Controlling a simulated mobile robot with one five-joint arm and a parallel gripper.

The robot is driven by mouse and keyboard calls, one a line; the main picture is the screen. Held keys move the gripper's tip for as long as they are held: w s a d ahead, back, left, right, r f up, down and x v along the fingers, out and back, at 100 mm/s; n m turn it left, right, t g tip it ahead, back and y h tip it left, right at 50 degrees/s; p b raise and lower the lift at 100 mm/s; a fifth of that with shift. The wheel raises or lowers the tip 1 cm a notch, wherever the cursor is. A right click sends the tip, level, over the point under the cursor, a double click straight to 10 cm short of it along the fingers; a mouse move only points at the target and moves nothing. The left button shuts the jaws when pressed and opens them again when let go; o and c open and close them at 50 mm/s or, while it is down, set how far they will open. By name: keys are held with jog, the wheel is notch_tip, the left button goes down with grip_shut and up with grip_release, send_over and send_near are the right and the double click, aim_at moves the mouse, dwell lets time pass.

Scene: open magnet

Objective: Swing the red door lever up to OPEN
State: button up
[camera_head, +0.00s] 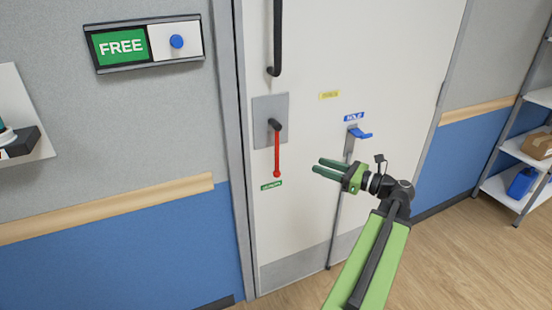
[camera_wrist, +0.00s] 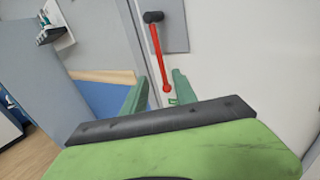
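The red door lever (camera_head: 277,153) hangs straight down from a dark pivot on a grey plate (camera_head: 262,108) on the white door. A small green label (camera_head: 271,185) sits just below its tip. My gripper (camera_head: 317,168) is to the right of the lever and apart from it, with its green fingers pointing left toward it. In the wrist view the lever (camera_wrist: 159,58) shows ahead, its lower end seen between my two spread fingers (camera_wrist: 156,88). The fingers are open and hold nothing.
A black vertical handle (camera_head: 277,40) is above the lever. A FREE sign (camera_head: 120,45) is on the left wall. Shelves (camera_head: 515,185) stand at right.

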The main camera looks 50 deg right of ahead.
send_over(277, 171)
jog(key=shift+w+d, duration=0.25)
jog(key=shift+w, duration=0.1)
grip_shut()
dwell(1.3)
